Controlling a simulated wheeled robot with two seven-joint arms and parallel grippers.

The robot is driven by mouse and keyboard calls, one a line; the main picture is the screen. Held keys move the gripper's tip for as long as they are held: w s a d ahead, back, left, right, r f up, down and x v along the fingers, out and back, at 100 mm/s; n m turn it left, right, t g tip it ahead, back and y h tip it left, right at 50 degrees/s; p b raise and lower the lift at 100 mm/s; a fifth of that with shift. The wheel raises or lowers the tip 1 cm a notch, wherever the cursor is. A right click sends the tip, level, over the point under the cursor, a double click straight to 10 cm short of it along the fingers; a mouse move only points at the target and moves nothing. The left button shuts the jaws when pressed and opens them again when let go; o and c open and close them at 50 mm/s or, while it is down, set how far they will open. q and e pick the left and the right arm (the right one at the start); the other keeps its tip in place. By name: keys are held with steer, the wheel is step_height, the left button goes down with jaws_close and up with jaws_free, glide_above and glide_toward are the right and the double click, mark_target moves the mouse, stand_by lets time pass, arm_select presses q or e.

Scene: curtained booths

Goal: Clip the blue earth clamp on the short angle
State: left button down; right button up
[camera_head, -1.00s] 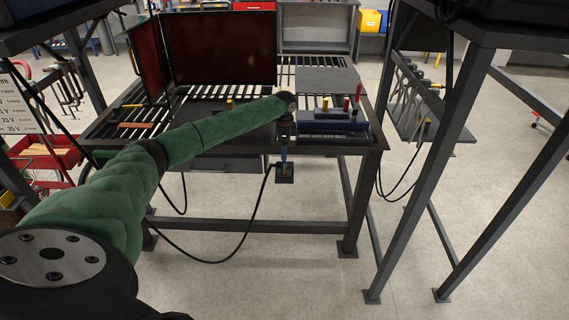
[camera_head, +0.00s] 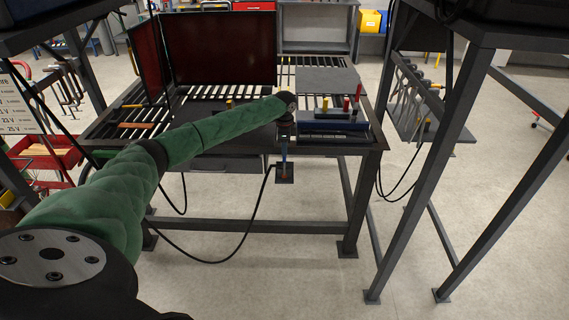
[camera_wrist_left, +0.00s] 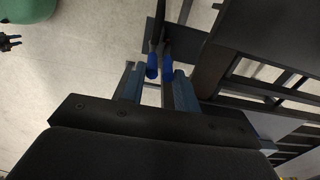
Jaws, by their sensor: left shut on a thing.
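My left gripper (camera_head: 285,150) is at the front edge of the slatted welding table (camera_head: 240,150), pointing down. In the left wrist view its fingers (camera_wrist_left: 158,85) close around the blue handles of the earth clamp (camera_wrist_left: 152,66). In the head view a little blue of the clamp (camera_head: 284,158) shows below the gripper. A small dark plate (camera_head: 285,179) lies just below the clamp; it also shows in the left wrist view (camera_wrist_left: 190,42). The clamp's jaws are too small to make out. I cannot tell which piece is the short angle.
A black cable (camera_head: 250,222) hangs in a loop from near the clamp to the floor. Dark red screens (camera_head: 220,48) stand behind. A dark frame (camera_head: 465,110) is at the right.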

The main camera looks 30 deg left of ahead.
arm_select(q)
step_height(320, 180, up, 6)
steer(key=p, duration=0.5)
stand_by(1.0)
